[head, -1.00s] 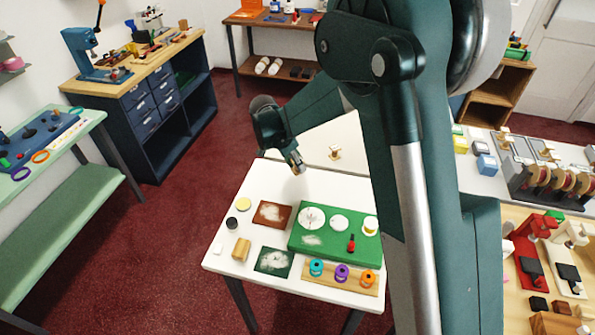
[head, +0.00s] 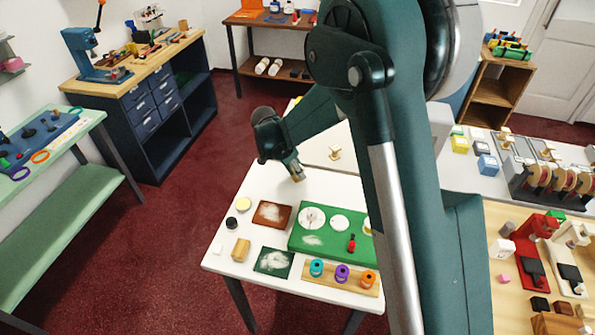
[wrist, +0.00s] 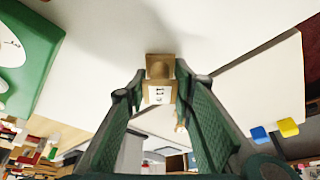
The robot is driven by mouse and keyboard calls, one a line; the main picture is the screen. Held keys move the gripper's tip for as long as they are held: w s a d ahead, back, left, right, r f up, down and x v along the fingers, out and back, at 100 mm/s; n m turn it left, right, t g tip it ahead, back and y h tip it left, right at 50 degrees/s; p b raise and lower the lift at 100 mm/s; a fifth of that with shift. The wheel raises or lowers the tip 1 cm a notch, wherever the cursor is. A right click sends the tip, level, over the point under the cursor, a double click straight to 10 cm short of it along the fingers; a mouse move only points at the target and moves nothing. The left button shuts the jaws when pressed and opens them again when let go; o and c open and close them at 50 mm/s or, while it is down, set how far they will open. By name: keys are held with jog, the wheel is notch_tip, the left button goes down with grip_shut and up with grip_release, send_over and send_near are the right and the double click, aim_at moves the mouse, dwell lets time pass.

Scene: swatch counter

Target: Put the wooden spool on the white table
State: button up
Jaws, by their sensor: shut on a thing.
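My gripper (head: 294,171) points down over the far edge of the near white table (head: 221,263). It is shut on a small tan wooden piece, seen between the fingertips (wrist: 160,92) in the wrist view; I take it for the wooden spool (wrist: 160,67). Its near side carries a white patch with dark marks. White tabletop shows around it in the wrist view. I cannot tell whether it touches the surface. The fingers hide its sides.
A green board (head: 302,241) with white discs and a wooden rack (head: 325,279) of coloured spools occupy the near table's right part. Another small wooden piece (head: 335,153) stands on a white surface behind. My arm hides the right edge.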

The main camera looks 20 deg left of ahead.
jog(key=o, duration=0.9)
jog(key=shift+r, duration=0.1)
jog(key=p+v, duration=0.1)
jog(key=v, duration=1.1)
jog(key=shift+d, duration=0.1)
